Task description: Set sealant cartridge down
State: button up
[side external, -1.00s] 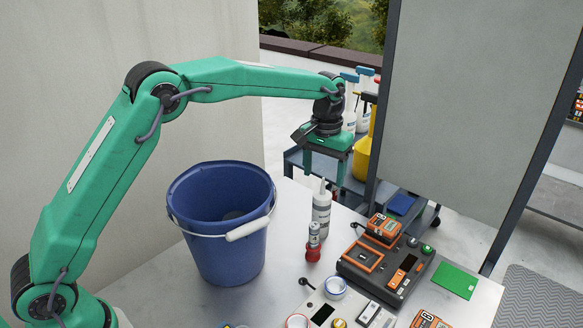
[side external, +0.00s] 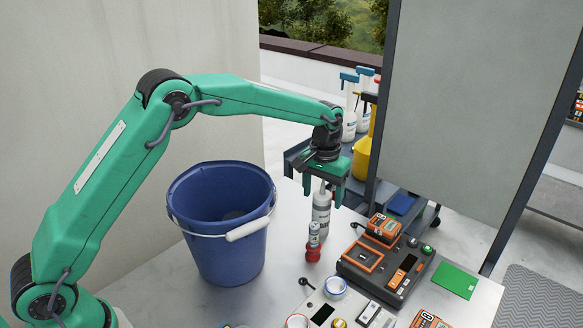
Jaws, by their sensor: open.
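The sealant cartridge (side external: 321,208) is a pale grey-white tube with a nozzle on top. It stands upright on the metal table, right of the blue bucket. My gripper (side external: 322,190) points down over it and is open. Its two fingers show on either side of the cartridge's nozzle and upper end; I cannot tell whether they touch it. The nozzle tip is partly hidden by my gripper. A small red and grey item (side external: 313,243) stands just in front of the cartridge and hides part of its lower end.
The blue bucket (side external: 215,245) with a white handle grip stands left of the cartridge. A dark device with orange parts (side external: 385,268) lies to the right, beside a green card (side external: 455,280). Tape rolls and small parts crowd the front. Spray bottles (side external: 350,120) stand on a cart behind.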

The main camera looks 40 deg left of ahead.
dwell(0.4)
grip_shut()
jog(key=shift+r, duration=0.15)
jog(key=shift+r, duration=4.9)
